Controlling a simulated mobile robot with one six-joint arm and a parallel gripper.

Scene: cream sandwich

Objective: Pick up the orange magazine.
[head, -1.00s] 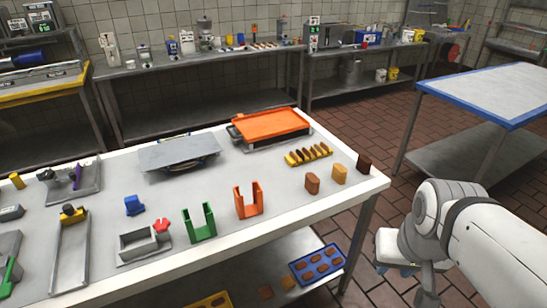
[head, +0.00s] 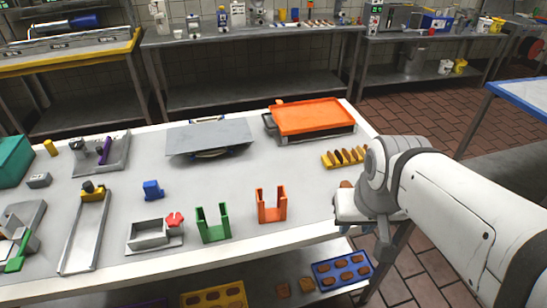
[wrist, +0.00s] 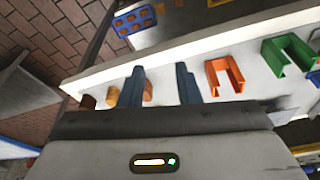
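The orange magazine (head: 271,205) is a U-shaped holder with two upright walls, standing near the front edge of the white table (head: 270,170). It also shows in the wrist view (wrist: 225,76), just right of my gripper's fingers. My gripper (wrist: 160,84) is open, with two dark blue fingers apart and nothing held between them. In the head view my arm reaches in from the right, and my gripper is right of the orange magazine, over the table's right front corner; its fingers are mostly hidden there.
A green U-shaped holder (head: 212,224) stands close left of the orange one. A row of yellow and brown pieces (head: 345,157) lies behind my gripper. An orange tray (head: 312,117) is at the back. A blue tray (head: 342,270) sits on the lower shelf.

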